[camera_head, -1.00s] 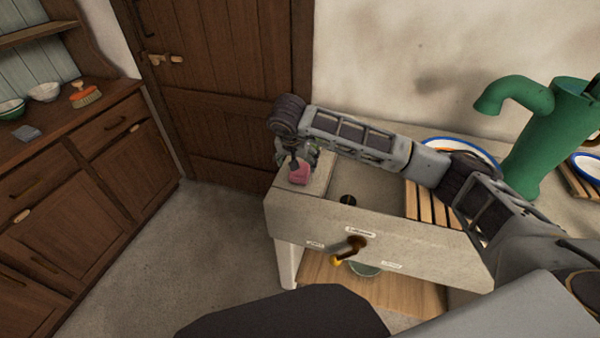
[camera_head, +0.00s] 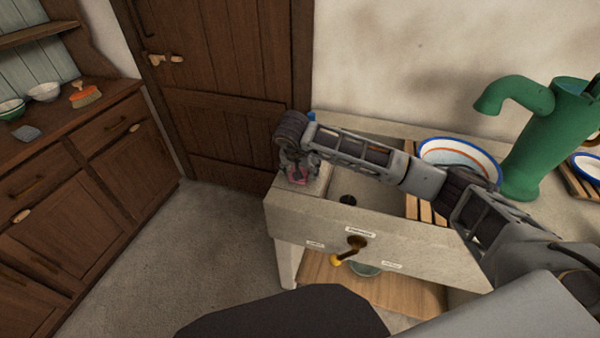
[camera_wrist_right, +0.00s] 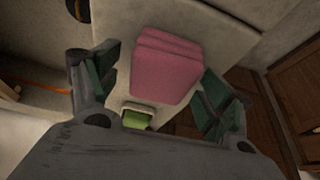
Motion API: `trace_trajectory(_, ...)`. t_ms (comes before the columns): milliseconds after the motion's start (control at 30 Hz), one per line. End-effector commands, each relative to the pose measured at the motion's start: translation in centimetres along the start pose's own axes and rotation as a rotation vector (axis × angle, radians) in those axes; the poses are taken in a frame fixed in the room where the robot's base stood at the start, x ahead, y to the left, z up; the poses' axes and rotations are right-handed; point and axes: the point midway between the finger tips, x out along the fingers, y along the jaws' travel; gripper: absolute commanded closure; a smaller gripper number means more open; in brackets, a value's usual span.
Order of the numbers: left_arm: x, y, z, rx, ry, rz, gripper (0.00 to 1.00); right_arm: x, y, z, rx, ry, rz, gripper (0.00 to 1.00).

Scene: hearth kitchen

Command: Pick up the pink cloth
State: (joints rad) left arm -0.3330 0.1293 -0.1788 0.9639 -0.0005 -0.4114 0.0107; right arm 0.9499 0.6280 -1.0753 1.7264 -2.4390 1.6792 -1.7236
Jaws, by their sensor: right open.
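The pink cloth (camera_head: 298,180) lies folded on the left ledge of the stone sink (camera_head: 330,229), partly hidden by my right gripper. In the right wrist view the pink cloth (camera_wrist_right: 165,68) shows as a thick folded block between and ahead of the fingers. My right gripper (camera_head: 297,168) is over the cloth; it also shows in the right wrist view (camera_wrist_right: 160,76), open, with one finger on each side and gaps to the cloth. I cannot tell how high the fingertips are above the ledge. My left gripper is not in view.
A small pale dish with a green piece (camera_wrist_right: 136,120) is close to the cloth. A blue-rimmed plate (camera_head: 458,153) stands on a wooden rack (camera_head: 424,208) at the sink's right. A green pump (camera_head: 545,135) rises behind. A wooden door (camera_head: 220,90) is at the back.

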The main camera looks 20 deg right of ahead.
Motion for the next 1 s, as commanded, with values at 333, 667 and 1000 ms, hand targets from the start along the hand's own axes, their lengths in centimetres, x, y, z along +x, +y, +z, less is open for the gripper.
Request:
trace_trajectory(333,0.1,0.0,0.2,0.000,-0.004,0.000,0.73,0.0,0.0,0.0,0.000,0.000,0.000,0.47)
trace_trajectory(667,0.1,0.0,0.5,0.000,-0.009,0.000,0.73,0.0,0.0,0.0,0.000,0.000,0.000,0.65)
trace_trajectory(1000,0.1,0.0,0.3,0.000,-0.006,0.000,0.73,-1.0,0.0,-0.5,0.000,0.002,-0.001,0.65)
